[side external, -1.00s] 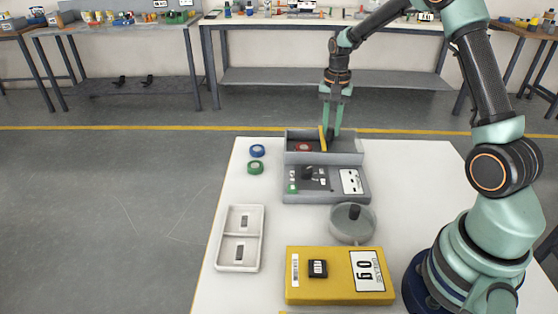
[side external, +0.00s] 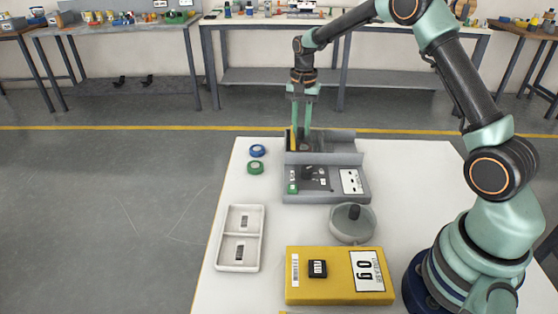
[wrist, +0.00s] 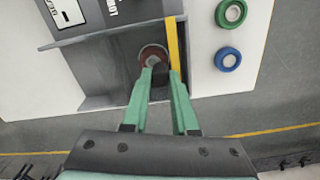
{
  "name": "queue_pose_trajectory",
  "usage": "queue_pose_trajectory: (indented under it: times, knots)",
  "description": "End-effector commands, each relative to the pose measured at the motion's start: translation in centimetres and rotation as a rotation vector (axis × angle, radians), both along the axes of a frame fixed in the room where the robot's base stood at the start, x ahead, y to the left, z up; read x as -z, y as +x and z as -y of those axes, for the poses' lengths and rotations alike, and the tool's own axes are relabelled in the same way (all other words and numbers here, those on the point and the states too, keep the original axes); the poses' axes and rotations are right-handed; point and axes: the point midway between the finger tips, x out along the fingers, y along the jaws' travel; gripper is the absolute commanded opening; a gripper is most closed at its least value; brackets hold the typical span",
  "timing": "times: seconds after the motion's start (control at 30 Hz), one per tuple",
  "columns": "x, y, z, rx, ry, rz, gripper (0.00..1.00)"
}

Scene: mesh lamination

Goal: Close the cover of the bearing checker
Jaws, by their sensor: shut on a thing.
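The bearing checker (side external: 326,196) is a grey box at the back of the white table. Its rear tray holds a red ring-shaped bearing, dull in the wrist view (wrist: 149,52), seemingly under a dark see-through cover. The cover's yellow edge strip (side external: 293,140) stands near the tray's left end; it also shows in the wrist view (wrist: 172,42), just right of the bearing. My gripper (side external: 302,146) points down over the tray, shut on a dark part of the cover beside the strip. The fingertips (wrist: 164,68) partly hide that part.
A blue ring (side external: 257,151) and a green ring (side external: 255,168) lie left of the checker. A white two-compartment tray (side external: 221,240), a round lidded dish (side external: 342,228) and a yellow scale (side external: 330,296) stand nearer.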

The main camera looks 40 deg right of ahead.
Motion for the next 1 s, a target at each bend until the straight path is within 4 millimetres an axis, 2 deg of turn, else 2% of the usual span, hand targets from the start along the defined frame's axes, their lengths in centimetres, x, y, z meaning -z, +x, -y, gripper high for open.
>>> queue_pose_trajectory:
  times: [0.03,0.2,0.5,0.53,0.6,1.0]
  knots:
    - [-0.1,0.7,-0.6,-0.003,-0.001,0.005,0.00]
    - [-0.1,1.7,-1.6,0.000,-0.001,0.005,0.00]
    - [-0.2,2.0,-1.9,-0.004,-0.003,0.013,0.00]
    - [-0.2,2.0,-1.9,-0.004,-0.002,0.014,0.30]
    - [-0.2,2.0,-1.9,-0.005,-0.002,0.012,0.56]
    - [-0.6,1.8,-1.7,0.000,-0.001,0.006,0.56]
